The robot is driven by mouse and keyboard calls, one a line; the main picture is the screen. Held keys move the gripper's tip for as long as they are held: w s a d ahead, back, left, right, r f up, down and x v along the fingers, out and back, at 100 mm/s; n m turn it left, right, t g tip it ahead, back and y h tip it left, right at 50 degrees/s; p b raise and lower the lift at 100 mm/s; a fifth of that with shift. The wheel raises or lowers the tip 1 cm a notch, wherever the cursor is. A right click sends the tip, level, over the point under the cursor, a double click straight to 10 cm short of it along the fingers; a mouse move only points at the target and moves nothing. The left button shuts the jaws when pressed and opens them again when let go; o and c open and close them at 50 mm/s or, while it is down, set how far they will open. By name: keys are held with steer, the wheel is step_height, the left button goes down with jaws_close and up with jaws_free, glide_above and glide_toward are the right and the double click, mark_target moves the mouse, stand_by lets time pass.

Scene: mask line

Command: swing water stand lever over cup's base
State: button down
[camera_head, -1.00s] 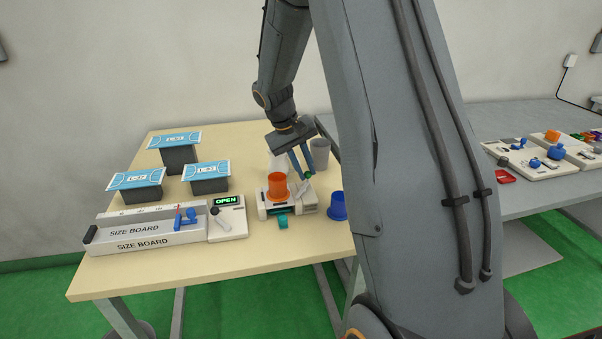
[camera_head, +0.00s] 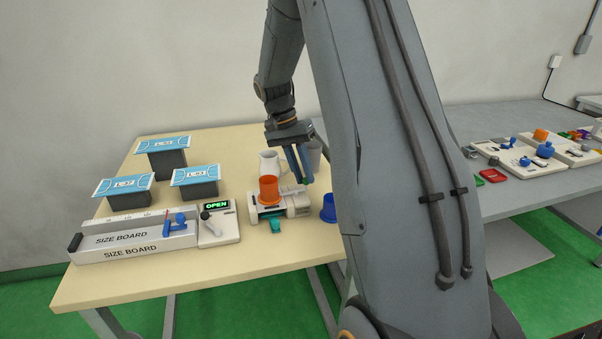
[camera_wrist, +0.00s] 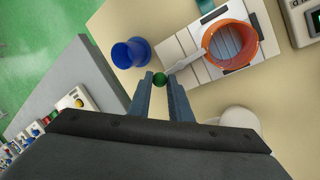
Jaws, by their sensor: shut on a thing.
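The water stand (camera_head: 297,205) is a white block on the wooden table, and it also shows in the wrist view (camera_wrist: 183,52). An orange cup (camera_head: 269,191) sits on its left part; the wrist view shows the open cup (camera_wrist: 250,45) from above. A pale lever (camera_wrist: 187,62) runs from a green ball knob (camera_wrist: 160,79) toward the cup's rim. Its end by the cup is hard to make out. My gripper (camera_wrist: 161,78) is shut on the green knob, at the stand's right side. The cup's base contact is partly hidden.
A blue cup (camera_head: 329,208) stands close to the right of the stand. A white jug (camera_head: 268,163) and a grey cup (camera_head: 315,155) stand behind. The OPEN panel (camera_head: 219,226) and size board (camera_head: 135,240) lie to the left. A teal piece (camera_head: 275,226) is in front.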

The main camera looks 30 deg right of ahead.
steer(key=shift+m, duration=0.5)
steer(key=shift+s, duration=0.1)
steer(key=c, duration=1.6)
jaws_free()
steer(key=shift+c, duration=0.2)
steer(key=b+v, duration=0.1)
steer(key=v, duration=0.7)
steer(key=shift+b, duration=0.4)
steer(key=shift+d, duration=0.1)
